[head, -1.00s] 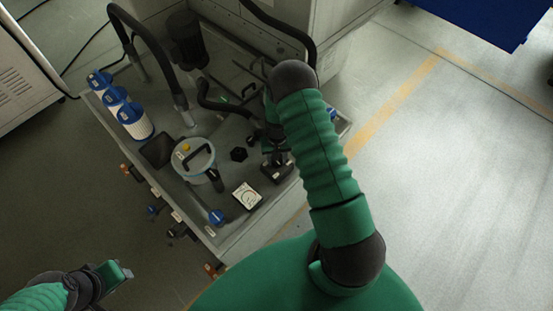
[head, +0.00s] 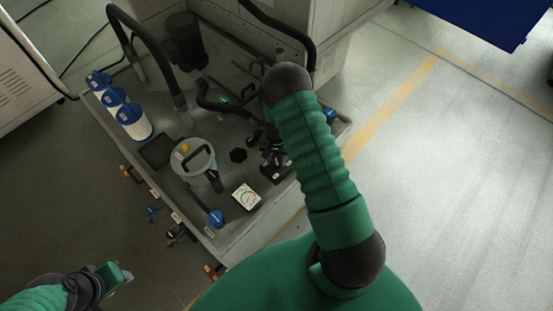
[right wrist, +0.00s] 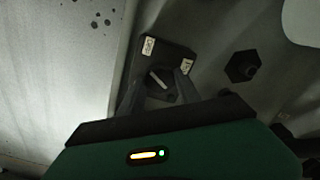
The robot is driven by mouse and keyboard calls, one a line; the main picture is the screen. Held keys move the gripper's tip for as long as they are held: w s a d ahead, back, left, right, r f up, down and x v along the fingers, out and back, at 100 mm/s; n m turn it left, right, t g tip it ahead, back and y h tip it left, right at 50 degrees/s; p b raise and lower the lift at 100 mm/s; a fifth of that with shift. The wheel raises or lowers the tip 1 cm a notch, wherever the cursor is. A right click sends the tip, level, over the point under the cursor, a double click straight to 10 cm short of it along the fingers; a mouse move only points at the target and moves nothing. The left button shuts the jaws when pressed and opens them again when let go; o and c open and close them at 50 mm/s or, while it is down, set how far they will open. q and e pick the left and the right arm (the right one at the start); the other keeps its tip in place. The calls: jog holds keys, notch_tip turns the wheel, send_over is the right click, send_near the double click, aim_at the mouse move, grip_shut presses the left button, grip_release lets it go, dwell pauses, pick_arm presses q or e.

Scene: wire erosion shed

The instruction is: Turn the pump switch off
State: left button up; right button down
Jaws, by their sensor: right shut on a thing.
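The pump switch is a dark box (right wrist: 176,52) with two small white labels and a round knob carrying a white pointer line (right wrist: 159,79). The pointer lies slanted from upper left to lower right; the label text is too small to read. My right gripper (right wrist: 160,86) has a finger on each side of the knob and is shut on it. In the head view the switch box (head: 277,172) is partly hidden by my right gripper (head: 270,152) and arm. My left gripper (head: 122,275) is at lower left, away from the switch; its jaw opening is unclear.
The switch stands on a grey tank top (head: 218,130) with a round lidded pot (head: 193,159), a white gauge (head: 246,196), blue-capped filters (head: 134,122) and black hoses (head: 144,38). A dark hex fitting (right wrist: 241,67) is close right of the switch. Open floor lies right.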

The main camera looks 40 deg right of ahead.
aim_at(277, 161)
jog(key=shift+s+a+f, duration=0.15)
jog(key=shift+s+a, duration=0.05)
jog(key=shift+s, duration=0.05)
jog(key=c, duration=1.2)
grip_release()
jog(key=o, duration=0.3)
jog(key=shift+w+d, duration=0.1)
jog(key=shift+w, duration=0.05)
jog(key=shift+o, duration=0.2)
jog(key=shift+w+d+r, duration=0.1)
jog(key=shift+r, duration=0.35)
notch_tip(277, 161, up, 16)
